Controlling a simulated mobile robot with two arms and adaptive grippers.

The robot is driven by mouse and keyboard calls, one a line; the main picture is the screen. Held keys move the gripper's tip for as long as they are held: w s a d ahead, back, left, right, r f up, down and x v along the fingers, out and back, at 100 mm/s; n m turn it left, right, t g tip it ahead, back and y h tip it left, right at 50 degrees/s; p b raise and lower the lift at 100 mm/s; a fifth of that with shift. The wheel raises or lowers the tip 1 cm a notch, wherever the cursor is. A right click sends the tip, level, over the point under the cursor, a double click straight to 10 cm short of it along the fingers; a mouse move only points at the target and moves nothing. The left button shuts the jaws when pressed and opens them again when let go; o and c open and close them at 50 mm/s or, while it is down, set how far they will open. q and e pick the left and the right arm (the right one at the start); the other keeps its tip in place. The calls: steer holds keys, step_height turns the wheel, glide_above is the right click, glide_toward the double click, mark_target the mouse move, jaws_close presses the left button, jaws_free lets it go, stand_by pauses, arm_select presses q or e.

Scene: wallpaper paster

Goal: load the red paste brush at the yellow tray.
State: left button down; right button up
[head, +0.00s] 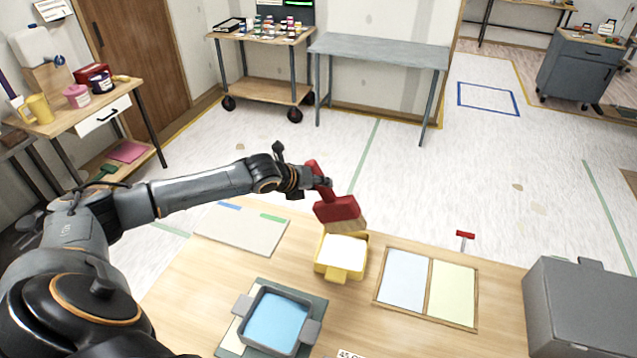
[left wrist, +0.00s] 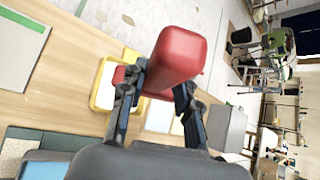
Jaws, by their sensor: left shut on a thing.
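The red paste brush (head: 337,208) has a red handle and head with tan bristles (head: 347,223) pointing down. My left gripper (head: 318,182) is shut on its handle and holds it at the far edge of the yellow tray. In the left wrist view the red handle (left wrist: 178,55) stands between the fingers of my left gripper (left wrist: 158,92). The yellow tray (head: 338,274) holds a white fill and sits on the wooden table. The bristles overlap the tray's back rim in the head view; I cannot tell whether they touch the fill. My right gripper is not in view.
On the table (head: 190,290) are a grey tray with blue fill (head: 275,320), a pale board (head: 243,228), a wooden frame with two panels (head: 428,287), and a grey box (head: 585,310). A small red-topped tool (head: 465,236) is at the far edge.

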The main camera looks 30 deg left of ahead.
mark_target(317, 208)
arm_select(q)
step_height(317, 208, down, 5)
steer(key=b, duration=0.4)
steer(key=shift+f+b, duration=0.15)
steer(key=shift+b, duration=0.25)
steer(key=shift+f, duration=1.15)
steer(key=shift+f, duration=0.15)
steer(key=shift+f, duration=1.45)
